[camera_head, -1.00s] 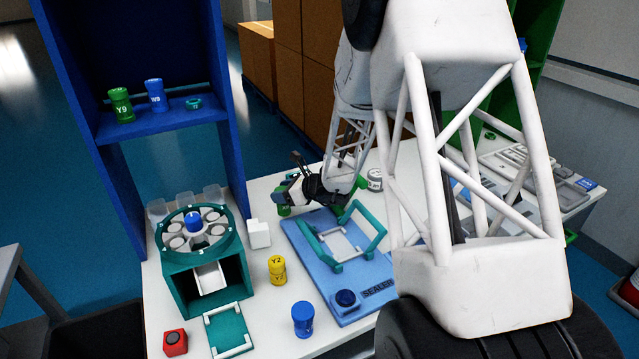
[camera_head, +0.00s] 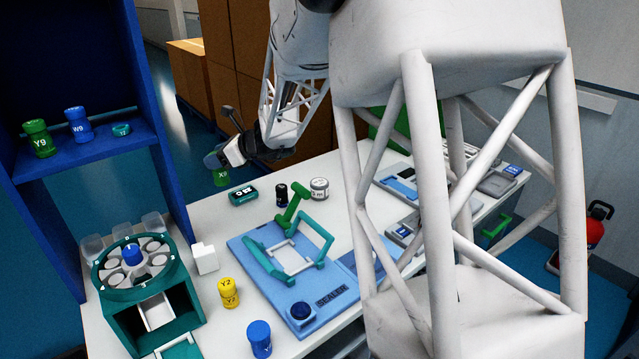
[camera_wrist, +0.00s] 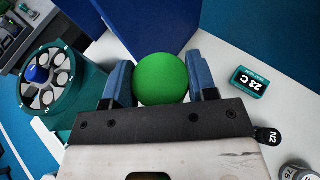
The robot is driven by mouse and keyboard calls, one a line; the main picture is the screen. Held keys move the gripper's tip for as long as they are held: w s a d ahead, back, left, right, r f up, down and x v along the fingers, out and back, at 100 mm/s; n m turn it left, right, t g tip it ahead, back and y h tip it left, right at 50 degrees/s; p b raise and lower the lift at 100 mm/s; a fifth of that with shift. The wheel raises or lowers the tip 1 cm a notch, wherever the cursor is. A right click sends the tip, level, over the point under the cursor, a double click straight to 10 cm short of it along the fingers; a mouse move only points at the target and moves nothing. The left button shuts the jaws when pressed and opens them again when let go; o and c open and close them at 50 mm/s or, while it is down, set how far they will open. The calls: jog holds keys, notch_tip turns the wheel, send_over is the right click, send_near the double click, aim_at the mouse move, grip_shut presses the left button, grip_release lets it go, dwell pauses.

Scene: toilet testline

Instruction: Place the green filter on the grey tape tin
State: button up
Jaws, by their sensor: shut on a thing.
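My gripper (camera_head: 216,158) is shut on the green filter (camera_head: 221,177), a small green cylinder, and holds it up near the table's back left edge. In the wrist view the filter (camera_wrist: 162,79) shows as a round green end between the two blue fingers (camera_wrist: 162,84). The grey tape tin (camera_head: 319,188) stands on the table to the right of my gripper, apart from it. Part of the tin also shows at the bottom right corner of the wrist view (camera_wrist: 297,173). Nothing is seen on its top.
A teal box (camera_head: 243,194) and a black bottle (camera_head: 281,193) stand left of the tin. The blue sealer (camera_head: 262,243) with a green handle lies in front. A teal carousel (camera_head: 147,304), a yellow jar (camera_head: 229,293) and a blue jar (camera_head: 259,338) stand at the front left.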

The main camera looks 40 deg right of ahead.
jog(key=s+d+m+t+h, duration=0.1)
jog(key=s+d, duration=0.2)
jog(key=d, duration=0.7)
jog(key=s+d+m+t+h, duration=0.1)
jog(key=s+d+m+h, duration=0.15)
jog(key=d, duration=0.65)
jog(key=s+d+h, duration=0.1)
jog(key=s+d, duration=0.3)
jog(key=d, duration=0.6)
notch_tip(320, 180, down, 12)
jog(key=shift+r, duration=0.25)
jog(key=shift+m, duration=0.25)
jog(key=w+d+f, duration=0.1)
jog(key=w+d, duration=0.7)
jog(key=w, duration=0.5)
jog(key=shift+w+d+f, duration=0.15)
jog(key=shift+w+f, duration=0.1)
